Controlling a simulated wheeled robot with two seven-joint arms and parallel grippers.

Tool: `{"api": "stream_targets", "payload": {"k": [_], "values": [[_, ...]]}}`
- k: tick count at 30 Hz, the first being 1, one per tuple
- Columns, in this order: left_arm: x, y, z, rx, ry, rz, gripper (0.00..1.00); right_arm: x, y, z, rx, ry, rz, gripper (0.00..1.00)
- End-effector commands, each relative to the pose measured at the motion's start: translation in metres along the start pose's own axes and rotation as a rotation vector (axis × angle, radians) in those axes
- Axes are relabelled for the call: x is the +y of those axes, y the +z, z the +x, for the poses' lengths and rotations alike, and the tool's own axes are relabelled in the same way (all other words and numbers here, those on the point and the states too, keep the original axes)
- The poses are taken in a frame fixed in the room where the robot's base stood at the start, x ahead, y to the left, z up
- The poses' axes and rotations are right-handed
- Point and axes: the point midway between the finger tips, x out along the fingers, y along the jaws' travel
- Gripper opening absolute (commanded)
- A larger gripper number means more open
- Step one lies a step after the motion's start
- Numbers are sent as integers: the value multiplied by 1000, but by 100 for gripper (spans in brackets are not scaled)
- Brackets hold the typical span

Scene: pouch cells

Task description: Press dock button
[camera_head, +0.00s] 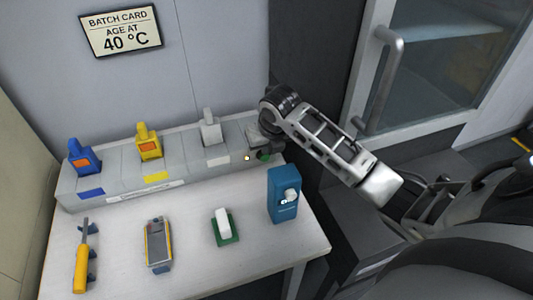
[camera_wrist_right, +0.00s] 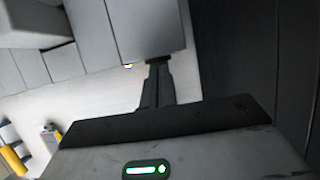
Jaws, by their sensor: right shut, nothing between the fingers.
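The dock (camera_head: 125,190) is a long pale grey block along the back of the table. A green button (camera_head: 264,155) is on the front of its right end, beside a small glowing light (camera_head: 247,157). My right gripper (camera_head: 265,148) is shut and empty, right at the button and partly covering it. I cannot tell whether it touches. In the right wrist view the shut fingers (camera_wrist_right: 157,82) point at a grey block of the dock (camera_wrist_right: 148,25), their tips at its lower edge; the button is not visible there. My left gripper is not in view.
Blue (camera_head: 84,156), yellow (camera_head: 149,143) and grey (camera_head: 210,127) handled units stand on the dock. On the table (camera_head: 190,270) lie a yellow-handled tool (camera_head: 82,262), a yellow-grey meter (camera_head: 157,244), a white-green item (camera_head: 223,226) and a blue box (camera_head: 284,200). A glass-door cabinet (camera_head: 430,70) stands right.

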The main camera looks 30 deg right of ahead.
Motion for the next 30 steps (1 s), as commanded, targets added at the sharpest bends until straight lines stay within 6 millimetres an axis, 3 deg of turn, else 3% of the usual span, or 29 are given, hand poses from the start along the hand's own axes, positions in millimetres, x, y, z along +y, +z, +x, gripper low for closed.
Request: {"api": "stream_targets", "payload": {"k": [6,12,30], "values": [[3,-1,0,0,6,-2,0,11,5,-44,2,12,-17,0],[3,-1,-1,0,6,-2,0,16,5,-67,12,16,-22,0],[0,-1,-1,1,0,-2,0,18,4,-72,18,18,-25,0]]}}
